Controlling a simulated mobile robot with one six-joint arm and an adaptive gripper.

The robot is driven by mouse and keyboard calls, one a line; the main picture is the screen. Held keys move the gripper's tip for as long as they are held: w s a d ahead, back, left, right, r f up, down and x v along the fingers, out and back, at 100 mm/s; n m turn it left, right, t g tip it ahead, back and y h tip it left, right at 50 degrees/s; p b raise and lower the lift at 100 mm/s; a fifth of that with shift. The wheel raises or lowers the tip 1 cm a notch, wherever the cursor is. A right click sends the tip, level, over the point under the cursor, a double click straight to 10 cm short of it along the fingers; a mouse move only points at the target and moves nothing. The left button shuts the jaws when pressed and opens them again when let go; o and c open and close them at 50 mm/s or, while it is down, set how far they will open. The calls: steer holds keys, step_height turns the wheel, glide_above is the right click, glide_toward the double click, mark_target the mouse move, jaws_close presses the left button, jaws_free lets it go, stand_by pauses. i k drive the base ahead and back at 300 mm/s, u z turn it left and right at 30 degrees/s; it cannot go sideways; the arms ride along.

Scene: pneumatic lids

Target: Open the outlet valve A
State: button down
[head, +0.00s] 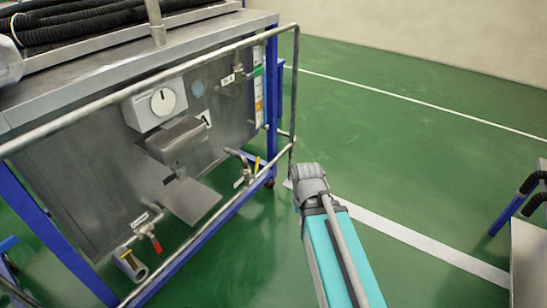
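A low valve with a red handle (156,245) sits at the lower left of a steel tank (75,185), beside an open pipe end (131,266). A small white label (140,220) is above it, too small to read. Another low valve with a yellow handle (256,165) sits at the tank's lower right, on a bent pipe. A larger label that looks like an "A" is on the tank front (205,118). I cannot tell which valve is outlet valve A. My arm reaches up from the bottom, right of the tank; its gripper does not show.
A metal guard rail (215,52) runs along the tank front, with an upright (295,90) at its right end. A white box with a dial (163,102) is on the front. Black hoses (85,22) lie on top.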

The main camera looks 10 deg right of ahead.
mark_target(257, 164)
steer(key=z, duration=1.35)
steer(key=i, duration=1.45)
steer(key=u, duration=1.6)
